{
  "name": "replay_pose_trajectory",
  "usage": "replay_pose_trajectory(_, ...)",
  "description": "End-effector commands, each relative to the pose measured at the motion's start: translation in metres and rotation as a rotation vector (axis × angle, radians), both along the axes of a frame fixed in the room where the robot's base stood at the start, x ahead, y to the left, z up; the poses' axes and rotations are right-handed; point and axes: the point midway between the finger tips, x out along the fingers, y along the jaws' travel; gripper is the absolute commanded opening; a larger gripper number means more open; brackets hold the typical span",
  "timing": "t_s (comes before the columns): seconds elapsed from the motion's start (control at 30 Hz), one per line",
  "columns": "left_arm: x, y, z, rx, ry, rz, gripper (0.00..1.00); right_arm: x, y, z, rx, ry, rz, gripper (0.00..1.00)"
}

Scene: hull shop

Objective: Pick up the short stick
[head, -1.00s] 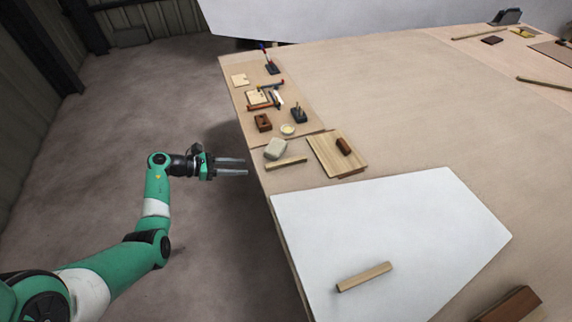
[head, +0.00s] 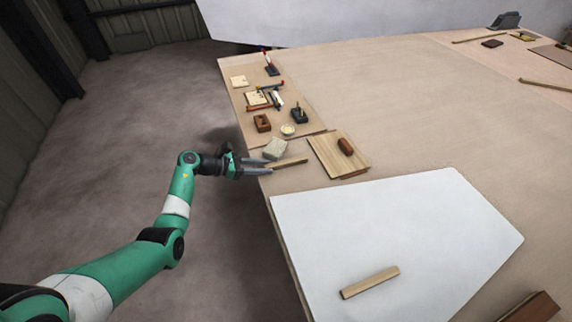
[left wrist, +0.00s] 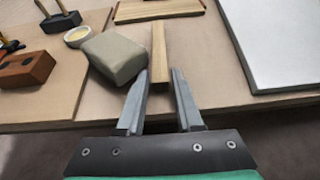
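A short wooden stick (head: 289,162) lies on the table near its left edge, between a grey-beige block and a flat board. It also shows in the left wrist view (left wrist: 159,55), pointing away from me, its near end just ahead of the fingers. My left gripper (head: 270,167) is open at the table's left edge, its fingertips close to the stick's near end. In the left wrist view the open fingers (left wrist: 161,75) show nothing held between them. Another wooden stick (head: 370,282) lies on the white panel. My right gripper is not in view.
The beige block (head: 275,149) sits close beside the stick, near the left finger (left wrist: 117,56). A wooden board (head: 330,158) with a brown block lies beyond. The white panel (head: 400,225) is nearer me. Tools and a small dish (head: 288,129) stand farther back.

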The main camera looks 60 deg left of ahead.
Motion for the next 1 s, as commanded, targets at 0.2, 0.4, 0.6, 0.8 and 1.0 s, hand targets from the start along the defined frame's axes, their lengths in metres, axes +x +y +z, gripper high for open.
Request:
replay_pose_trajectory(0.2,0.0,0.0,0.0,0.0,0.0,0.0,0.0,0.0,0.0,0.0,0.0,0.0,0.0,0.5)
replay_pose_trajectory(0.4,0.0,0.0,0.0,0.0,0.0,0.0,0.0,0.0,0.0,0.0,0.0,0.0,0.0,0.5)
replay_pose_trajectory(0.6,0.0,0.0,0.006,0.002,-0.001,-0.001,0.0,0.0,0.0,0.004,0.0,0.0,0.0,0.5)
replay_pose_trajectory(0.8,0.0,0.0,0.048,0.004,-0.002,-0.001,0.0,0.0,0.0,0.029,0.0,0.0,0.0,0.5)
replay_pose_trajectory(1.0,0.0,0.0,0.089,0.003,-0.002,0.0,0.0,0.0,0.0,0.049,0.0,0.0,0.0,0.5)
